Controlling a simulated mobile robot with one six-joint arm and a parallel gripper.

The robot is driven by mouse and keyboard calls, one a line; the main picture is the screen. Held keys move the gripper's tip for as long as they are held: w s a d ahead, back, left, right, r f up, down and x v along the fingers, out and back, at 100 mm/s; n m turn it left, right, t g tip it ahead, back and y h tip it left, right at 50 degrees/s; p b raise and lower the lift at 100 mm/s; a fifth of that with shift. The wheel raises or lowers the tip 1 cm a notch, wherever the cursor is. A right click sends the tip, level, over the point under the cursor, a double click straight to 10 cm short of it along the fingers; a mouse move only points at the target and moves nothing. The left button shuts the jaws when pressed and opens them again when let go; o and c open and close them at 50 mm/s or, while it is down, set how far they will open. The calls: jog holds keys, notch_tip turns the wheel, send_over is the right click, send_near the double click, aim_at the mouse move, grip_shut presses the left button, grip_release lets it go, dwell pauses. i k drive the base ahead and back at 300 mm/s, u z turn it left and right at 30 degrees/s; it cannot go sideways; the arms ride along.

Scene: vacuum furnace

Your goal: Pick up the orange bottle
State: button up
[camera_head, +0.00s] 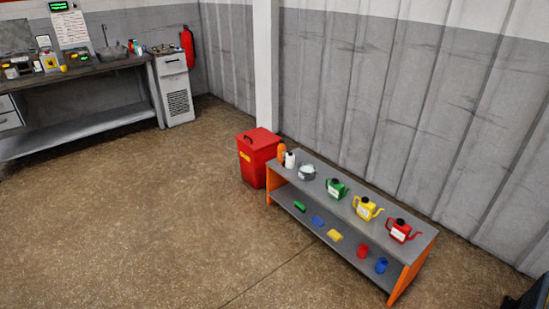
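An orange bottle (282,152) stands upright at the far left end of the top of a low grey shelf bench (322,179). It is small in the picture, and a white bottle (290,160) stands close in front of it to the right. A red bin (257,157) is just to its left. My gripper does not show in the head camera view.
On the bench top stand a clear container (307,173) and green (337,189), yellow (366,208) and red (401,230) cans. Small coloured items lie on its lower shelf. A workbench (85,72) stands at the back left. The floor (140,215) in front is clear.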

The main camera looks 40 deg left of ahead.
aim_at(281, 149)
jog(key=z, duration=0.5)
jog(key=k, duration=0.1)
jog(key=u, duration=2.15)
jog(key=k, duration=0.9)
jog(key=z, duration=0.1)
jog(key=i, duration=0.8)
jog(key=z, duration=0.05)
